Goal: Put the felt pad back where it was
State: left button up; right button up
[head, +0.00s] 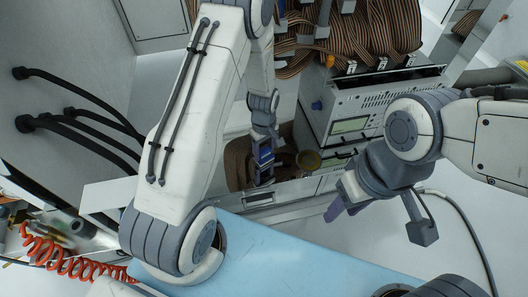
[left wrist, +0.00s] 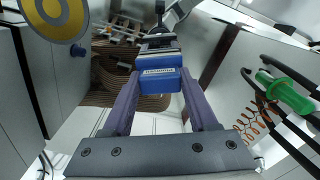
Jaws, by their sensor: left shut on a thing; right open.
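My left gripper (head: 264,172) reaches down near the drawer-like front of the machine, by a brown coiled bundle. It is shut on a blue block (head: 265,155). In the left wrist view the blue block (left wrist: 160,80) has a pale label and sits between the two purple fingers, with a dark grey part beyond it. I cannot make out a thing that is surely the felt pad; the blue block looks like a hard-edged piece. My right gripper (head: 378,220) is open and empty, in front of the machine at the right.
A grey instrument box (head: 350,105) with a small screen stands behind, under brown ribbon cables (head: 390,30). Black hoses (head: 75,80) run at the left. A light-blue surface (head: 270,262) is in front.

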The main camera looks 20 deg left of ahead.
pick_arm(q)
jog(key=shift+f, duration=0.1)
jog(key=o, duration=1.3)
